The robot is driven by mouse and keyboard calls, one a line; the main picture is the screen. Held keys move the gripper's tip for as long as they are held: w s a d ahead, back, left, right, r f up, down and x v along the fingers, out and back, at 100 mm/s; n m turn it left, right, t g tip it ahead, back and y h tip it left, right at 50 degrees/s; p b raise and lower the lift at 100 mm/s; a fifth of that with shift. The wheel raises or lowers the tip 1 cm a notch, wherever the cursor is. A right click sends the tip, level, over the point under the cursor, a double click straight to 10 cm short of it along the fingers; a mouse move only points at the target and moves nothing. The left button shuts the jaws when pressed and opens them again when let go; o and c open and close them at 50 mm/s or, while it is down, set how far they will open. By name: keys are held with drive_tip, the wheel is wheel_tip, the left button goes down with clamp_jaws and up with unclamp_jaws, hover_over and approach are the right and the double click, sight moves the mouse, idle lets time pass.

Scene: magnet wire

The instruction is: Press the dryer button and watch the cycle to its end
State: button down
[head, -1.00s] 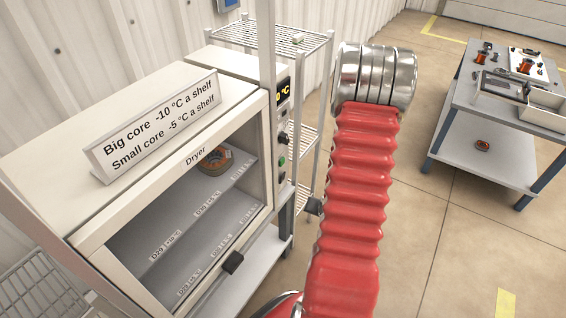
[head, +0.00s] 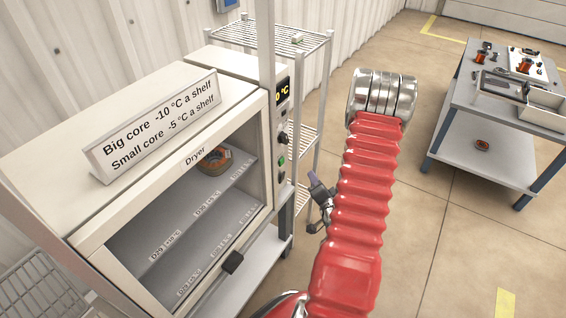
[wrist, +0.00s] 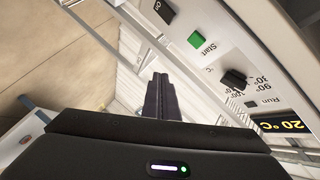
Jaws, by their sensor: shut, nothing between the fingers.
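The dryer (head: 160,130) stands at the left. A brown-orange coil core (head: 213,160) shows on its upper shelf. Its narrow control panel carries the green Start button (head: 281,160), which also shows in the wrist view (wrist: 196,40). The panel's display (wrist: 281,125) reads 20 °C, upside down in the wrist view. A black knob (wrist: 232,80) and a dark Run lamp (wrist: 250,103) sit between button and display. My gripper (head: 314,178) is shut and empty, in front of and apart from the panel. Its fingers (wrist: 160,90) show below the button in the wrist view.
A sign (head: 155,125) on the dryer gives core settings per shelf. A wire rack (head: 310,100) stands behind the panel. A grey cart (head: 455,115) with parts and another core (head: 481,144) is at right. The floor between is clear.

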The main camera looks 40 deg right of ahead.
sight(282, 162)
drive_tip(key=shift+w, duration=0.15)
drive_tip(key=w+a, duration=0.2)
drive_tip(key=w, duration=0.6)
drive_tip(key=shift+a, duration=0.2)
drive_tip(key=shift+w, duration=0.2)
idle(2.0)
drive_tip(key=shift+w+a, duration=0.1)
drive_tip(key=shift+w, duration=0.15)
drive_tip(key=shift+w+a, duration=0.15)
drive_tip(key=shift+w, duration=0.25)
idle(0.9)
drive_tip(key=shift+s, duration=0.15)
drive_tip(key=shift+s+d, duration=0.25)
drive_tip(key=shift+s, duration=0.4)
drive_tip(key=shift+s, duration=0.1)
